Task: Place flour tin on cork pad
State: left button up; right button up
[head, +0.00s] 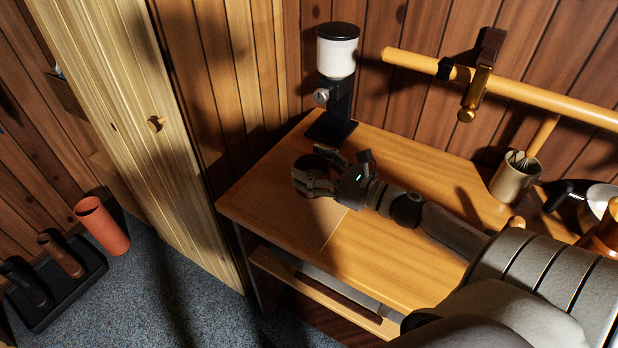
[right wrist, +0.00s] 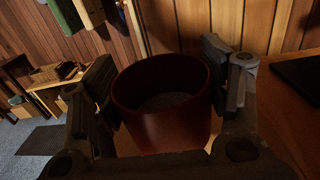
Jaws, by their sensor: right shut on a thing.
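The flour tin shows in the right wrist view as a dark red, open-topped cylinder (right wrist: 165,125) between the two fingers. My right gripper (head: 318,178) is shut on it, with a finger on either side; it also shows in the right wrist view (right wrist: 172,95). In the head view the fingers and shadow hide most of the tin. The cork pad (head: 285,218) is a thin, flat tan square at the left end of the wooden counter. The gripper is at the pad's back part; I cannot tell whether the tin touches it. My left gripper is not in view.
A dispenser with a white container (head: 337,55) stands on the counter (head: 400,160) behind the gripper. A mug with utensils (head: 515,178) stands at the right. A wooden rail (head: 540,100) crosses the back wall.

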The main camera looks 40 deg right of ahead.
jog(key=shift+w+f, duration=0.55)
jog(key=shift+f, duration=0.15)
jog(key=shift+f+p, duration=0.3)
jog(key=shift+f, duration=1.1)
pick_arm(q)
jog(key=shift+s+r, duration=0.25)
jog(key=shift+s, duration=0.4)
pick_arm(e)
jog(key=shift+s, duration=0.1)
jog(key=o, duration=0.6)
jog(key=shift+f, duration=0.1)
jog(key=o, duration=0.5)
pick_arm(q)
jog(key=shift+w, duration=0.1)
